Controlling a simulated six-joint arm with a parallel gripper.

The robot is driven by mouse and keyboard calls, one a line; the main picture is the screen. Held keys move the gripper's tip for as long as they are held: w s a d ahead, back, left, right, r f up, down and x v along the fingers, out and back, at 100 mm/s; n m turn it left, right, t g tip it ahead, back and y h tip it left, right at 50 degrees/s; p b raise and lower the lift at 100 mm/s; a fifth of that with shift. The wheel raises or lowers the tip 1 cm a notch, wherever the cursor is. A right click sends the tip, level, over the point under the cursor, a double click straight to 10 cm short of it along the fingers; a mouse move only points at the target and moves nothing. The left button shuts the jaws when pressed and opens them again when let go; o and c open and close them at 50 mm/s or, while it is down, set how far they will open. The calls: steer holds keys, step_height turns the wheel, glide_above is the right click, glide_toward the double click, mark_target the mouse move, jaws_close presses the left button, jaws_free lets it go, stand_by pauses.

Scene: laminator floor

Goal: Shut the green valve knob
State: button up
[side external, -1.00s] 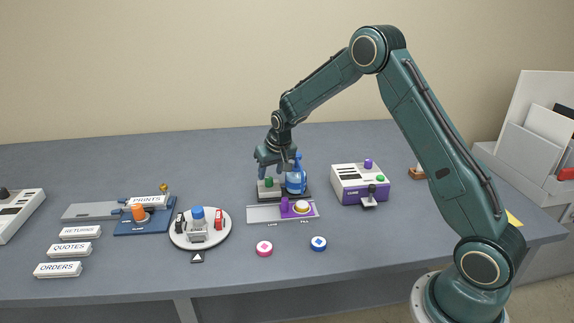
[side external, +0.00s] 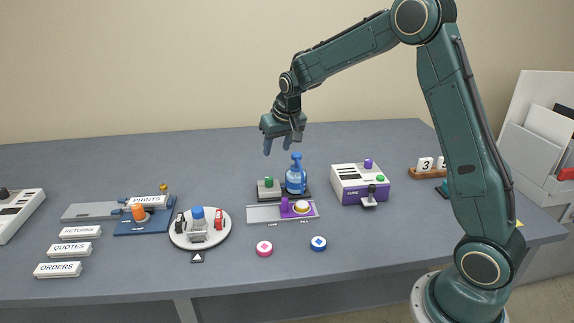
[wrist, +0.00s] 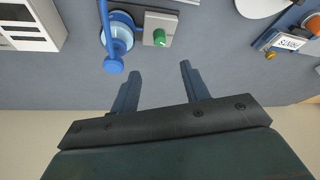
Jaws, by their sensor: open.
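The green valve knob (side external: 268,182) sits on top of a small grey block (side external: 268,192) beside a blue bottle (side external: 296,177). In the wrist view the green knob (wrist: 159,37) shows on its pale block, beyond my fingertips and between their lines. The blue bottle (wrist: 116,46) stands just to its left there. My gripper (side external: 277,146) is open and empty, raised above and behind the knob, clear of it. In the wrist view my gripper (wrist: 157,72) has its fingers spread with nothing between them. I cannot tell the knob's turn position.
A purple slider (side external: 284,206) and a yellow button stand in front of the bottle. A white-and-purple CURE box (side external: 360,184) is to the right. A round white turntable (side external: 199,228) and a blue board with an orange knob (side external: 138,213) are to the left.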

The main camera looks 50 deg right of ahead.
steer(key=shift+w, duration=0.1)
steer(key=g+y, duration=0.2)
steer(key=g, duration=0.2)
glide_above(269, 178)
steer(key=shift+r, duration=0.35)
stand_by(0.4)
steer(key=shift+f, duration=0.1)
step_height(269, 178, down, 14)
steer(key=shift+r, duration=0.2)
stand_by(0.6)
